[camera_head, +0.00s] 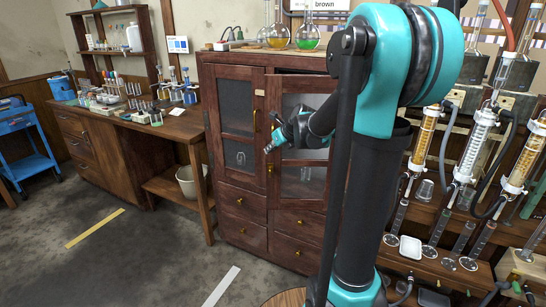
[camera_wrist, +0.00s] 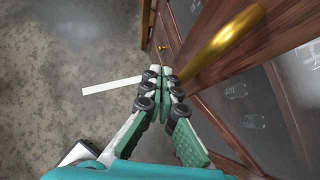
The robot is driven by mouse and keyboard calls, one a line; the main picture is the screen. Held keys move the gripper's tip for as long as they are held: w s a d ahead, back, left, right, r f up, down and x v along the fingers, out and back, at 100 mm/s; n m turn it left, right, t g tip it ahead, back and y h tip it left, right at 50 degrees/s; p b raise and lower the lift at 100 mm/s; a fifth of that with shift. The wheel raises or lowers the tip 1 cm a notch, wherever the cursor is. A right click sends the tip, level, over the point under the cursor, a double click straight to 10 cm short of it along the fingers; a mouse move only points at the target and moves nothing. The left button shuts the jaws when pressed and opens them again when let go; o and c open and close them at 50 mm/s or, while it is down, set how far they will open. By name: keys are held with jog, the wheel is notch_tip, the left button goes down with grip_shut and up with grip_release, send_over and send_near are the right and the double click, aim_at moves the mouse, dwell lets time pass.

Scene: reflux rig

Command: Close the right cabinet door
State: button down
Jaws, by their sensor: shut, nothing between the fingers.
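The dark wooden cabinet (camera_head: 230,205) has two glazed doors. The right cabinet door (camera_head: 298,188) stands slightly ajar, with a dark gap along its top edge. The left door (camera_head: 237,150) looks shut. My gripper (camera_head: 268,149) is in front of the free-edge side of the right door, partly hiding its glass. In the wrist view my gripper (camera_wrist: 168,80) is shut and empty, pointing along the cabinet front. A brass handle (camera_wrist: 228,42) looms close to the camera at the upper right. I cannot tell whether the fingers touch the door.
Flasks (camera_head: 307,36) with coloured liquid stand on the cabinet top. A wooden bench (camera_head: 180,128) with racks is at left, with a white bucket (camera_head: 190,182) below. Glass columns (camera_head: 480,135) crowd the right. The floor (camera_head: 130,255) before the cabinet is clear.

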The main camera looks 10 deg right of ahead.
jog(key=w+d+m+h, duration=0.1)
jog(key=w+d, duration=0.2)
jog(key=w, duration=1)
jog(key=shift+t, duration=0.3)
jog(key=shift+s, duration=0.1)
